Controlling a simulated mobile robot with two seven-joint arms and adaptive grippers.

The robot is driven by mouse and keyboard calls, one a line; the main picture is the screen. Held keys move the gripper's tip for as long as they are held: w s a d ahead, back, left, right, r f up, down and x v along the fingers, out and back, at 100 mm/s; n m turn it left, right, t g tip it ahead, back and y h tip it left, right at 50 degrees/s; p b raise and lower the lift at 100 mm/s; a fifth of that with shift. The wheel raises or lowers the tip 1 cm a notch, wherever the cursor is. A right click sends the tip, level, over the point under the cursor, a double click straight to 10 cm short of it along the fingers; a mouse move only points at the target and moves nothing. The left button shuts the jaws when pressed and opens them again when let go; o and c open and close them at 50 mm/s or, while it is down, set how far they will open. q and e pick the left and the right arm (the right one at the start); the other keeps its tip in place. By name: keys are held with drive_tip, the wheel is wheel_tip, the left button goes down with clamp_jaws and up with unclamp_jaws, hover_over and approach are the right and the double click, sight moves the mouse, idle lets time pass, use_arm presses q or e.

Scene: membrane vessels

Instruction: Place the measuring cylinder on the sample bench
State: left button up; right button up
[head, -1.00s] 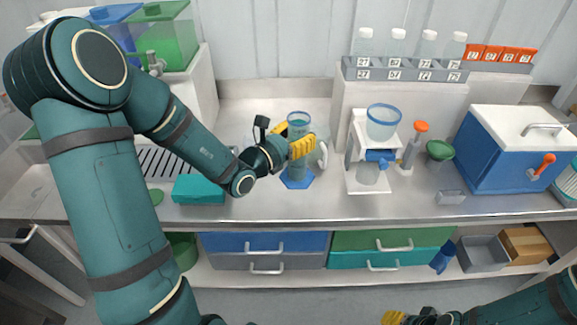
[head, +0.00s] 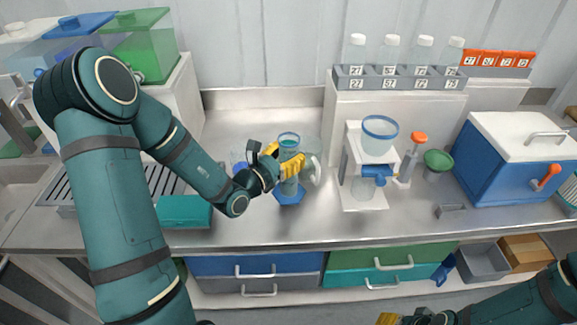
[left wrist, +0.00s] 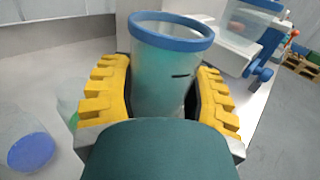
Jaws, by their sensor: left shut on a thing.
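The measuring cylinder (head: 289,143) is clear with a blue rim and a blue six-sided foot (head: 289,194). It stands upright at the middle of the steel sample bench (head: 250,222). My left gripper (head: 290,165) is shut around its upper body, with yellow fingers on both sides. The left wrist view shows the cylinder (left wrist: 170,60) between the yellow pads (left wrist: 160,98), its open rim above them. The foot appears at bench level; I cannot tell whether it bears fully on the surface. My right gripper (head: 388,318) shows only a yellow tip at the bottom edge.
A filter stand (head: 364,185) with a blue-rimmed funnel is close on the right. A teal box (head: 185,211) lies left. A blue cooler (head: 512,170) stands far right. A bottle rack (head: 400,78) sits on the raised shelf. Bench in front of the cylinder is clear.

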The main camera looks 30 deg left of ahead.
use_arm(q)
wheel_tip(320, 180, down, 3)
drive_tip(key=shift+f+b, duration=0.15)
drive_tip(key=shift+b, duration=0.2)
drive_tip(key=shift+f, duration=0.1)
drive_tip(key=o, duration=1.3)
drive_tip(key=shift+f, duration=0.1)
drive_tip(key=shift+c, duration=0.2)
